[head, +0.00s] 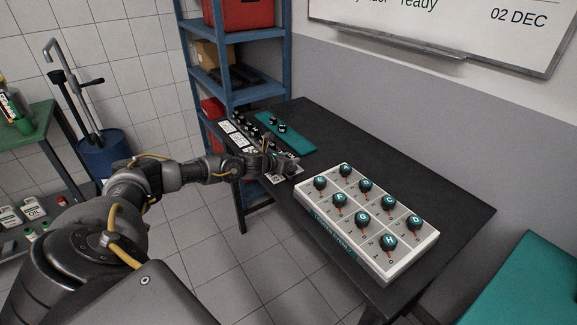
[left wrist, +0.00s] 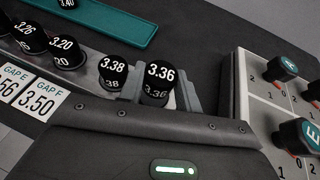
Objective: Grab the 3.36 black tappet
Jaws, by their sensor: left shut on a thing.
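The black tappet marked 3.36 (left wrist: 158,82) sits between the two grey fingers of my left gripper (left wrist: 160,90) in the left wrist view, and the fingers are shut on it. Beside it on the left stands a black tappet marked 3.38 (left wrist: 113,72). In the head view my left gripper (head: 270,160) is at the near right end of the tappet row; the tappet in it is too small to make out there. I cannot tell whether the 3.36 tappet still touches its rack. My right gripper is not in view.
More black tappets, 3.20 (left wrist: 67,52) and 3.26 (left wrist: 30,37), stand left in the row. White gap cards (left wrist: 40,99) lie in front. A teal tray (head: 294,141) holds a few tappets. A white box with several lettered knobs (head: 408,246) stands to the right on the dark table (head: 335,135).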

